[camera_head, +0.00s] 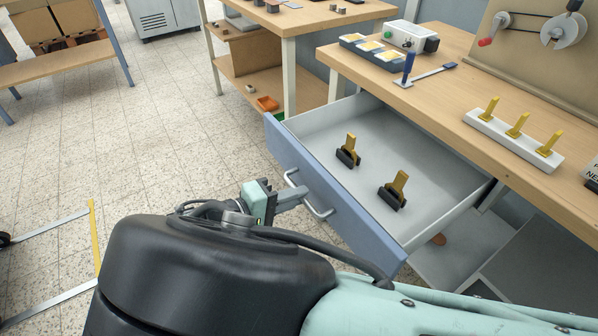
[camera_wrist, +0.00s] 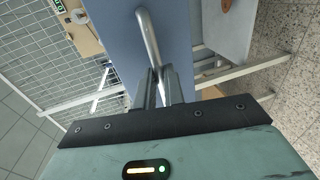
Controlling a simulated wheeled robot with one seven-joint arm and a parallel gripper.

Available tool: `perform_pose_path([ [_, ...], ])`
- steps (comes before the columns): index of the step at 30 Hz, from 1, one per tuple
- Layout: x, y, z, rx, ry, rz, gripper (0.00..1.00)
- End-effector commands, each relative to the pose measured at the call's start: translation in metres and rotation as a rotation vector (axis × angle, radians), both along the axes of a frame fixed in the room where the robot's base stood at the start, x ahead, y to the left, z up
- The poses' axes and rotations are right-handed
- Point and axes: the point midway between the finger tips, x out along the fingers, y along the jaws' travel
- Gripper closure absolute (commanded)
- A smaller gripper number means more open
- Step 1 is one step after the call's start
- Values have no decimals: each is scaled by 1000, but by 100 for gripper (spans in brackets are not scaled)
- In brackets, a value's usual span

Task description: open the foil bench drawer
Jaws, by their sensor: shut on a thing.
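The foil bench drawer (camera_head: 336,194) is pulled well out from under the wooden bench top, with its blue front facing my arm. Two brass-coloured pieces in dark holders (camera_head: 348,152) (camera_head: 394,191) stand upright inside it. The drawer has a silver bar handle (camera_head: 318,209) on its front. My gripper (camera_head: 298,194) is at the handle and shut on it. In the wrist view the fingers (camera_wrist: 162,86) close around the end of the handle (camera_wrist: 149,38), beside the blue drawer front (camera_wrist: 185,30). Part of the handle is hidden by the fingers.
The bench top (camera_head: 450,85) carries a blue tray with yellow pads (camera_head: 372,50), a blue-handled tool (camera_head: 408,70), a white block with several brass pieces (camera_head: 513,137) and a reel board. Another wooden bench (camera_head: 325,18) stands behind. Speckled floor to the left is mostly clear.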

Motion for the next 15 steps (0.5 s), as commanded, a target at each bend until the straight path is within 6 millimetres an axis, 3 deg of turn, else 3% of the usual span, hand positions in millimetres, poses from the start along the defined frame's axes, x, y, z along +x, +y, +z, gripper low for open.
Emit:
perform_pose_path([
  [3, 0, 0, 0, 0, 0, 0, 100],
  [4, 0, 0, 0, 0, 0, 0, 84],
  [6, 0, 0, 0, 0, 0, 0, 67],
  [15, 0, 0, 0, 0, 0, 1, 67],
])
